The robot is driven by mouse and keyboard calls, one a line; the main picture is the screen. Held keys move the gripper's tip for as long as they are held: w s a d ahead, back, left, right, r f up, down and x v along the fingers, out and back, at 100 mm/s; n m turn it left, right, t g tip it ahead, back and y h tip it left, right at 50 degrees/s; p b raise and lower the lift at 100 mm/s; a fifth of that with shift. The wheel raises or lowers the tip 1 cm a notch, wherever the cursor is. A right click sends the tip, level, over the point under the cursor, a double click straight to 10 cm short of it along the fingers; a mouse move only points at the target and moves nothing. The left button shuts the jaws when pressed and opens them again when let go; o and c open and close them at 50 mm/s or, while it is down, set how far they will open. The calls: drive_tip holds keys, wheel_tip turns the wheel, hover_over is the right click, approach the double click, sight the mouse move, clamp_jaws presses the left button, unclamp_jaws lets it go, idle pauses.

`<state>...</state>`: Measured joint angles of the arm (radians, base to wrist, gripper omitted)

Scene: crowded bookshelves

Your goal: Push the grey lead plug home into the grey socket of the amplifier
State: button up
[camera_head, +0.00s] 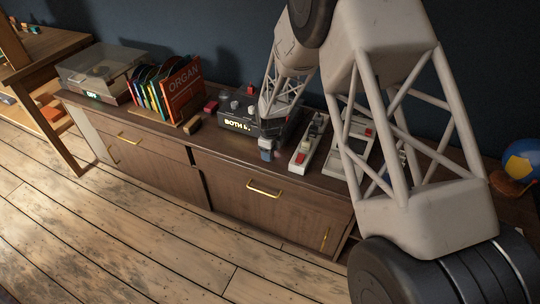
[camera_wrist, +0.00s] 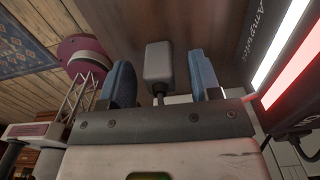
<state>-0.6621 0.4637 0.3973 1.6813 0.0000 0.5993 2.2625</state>
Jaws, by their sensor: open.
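My gripper (camera_wrist: 162,80) is open, with two blue fingers. A grey block on a dark stem (camera_wrist: 160,62), apparently the grey lead plug, shows between the fingers with a gap on each side. The amplifier's dark lettered side (camera_wrist: 258,32), with bright white and red strips, is at the right of the wrist view. In the head view the dark amplifier (camera_head: 238,125) stands on the cabinet with a lit display, partly hidden by my arm. My gripper (camera_head: 266,153) is low at its front right corner. I cannot make out the grey socket in either view.
The wooden cabinet (camera_head: 230,155) also carries records (camera_head: 183,92), a turntable (camera_head: 98,72) at the left, and a pale strip with a red switch (camera_head: 301,157) close right of my gripper. A globe (camera_head: 522,162) stands far right. The floor in front is clear.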

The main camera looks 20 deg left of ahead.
drive_tip(key=c, duration=1)
drive_tip(key=shift+r, duration=0.15)
drive_tip(key=shift+r, duration=0.7)
wheel_tip(320, 180, up, 2)
drive_tip(key=shift+r, duration=0.1)
drive_tip(key=s+d, duration=0.3)
drive_tip(key=s, duration=0.1)
drive_tip(key=s+d, duration=0.3)
drive_tip(key=s, duration=0.1)
drive_tip(key=s+d+r, duration=0.1)
drive_tip(key=s+d, duration=0.2)
drive_tip(key=s, duration=0.1)
drive_tip(key=shift+s+d+r, duration=0.1)
drive_tip(key=shift+s+d, duration=0.2)
drive_tip(key=shift+s, duration=0.05)
drive_tip(key=shift+w, duration=0.1)
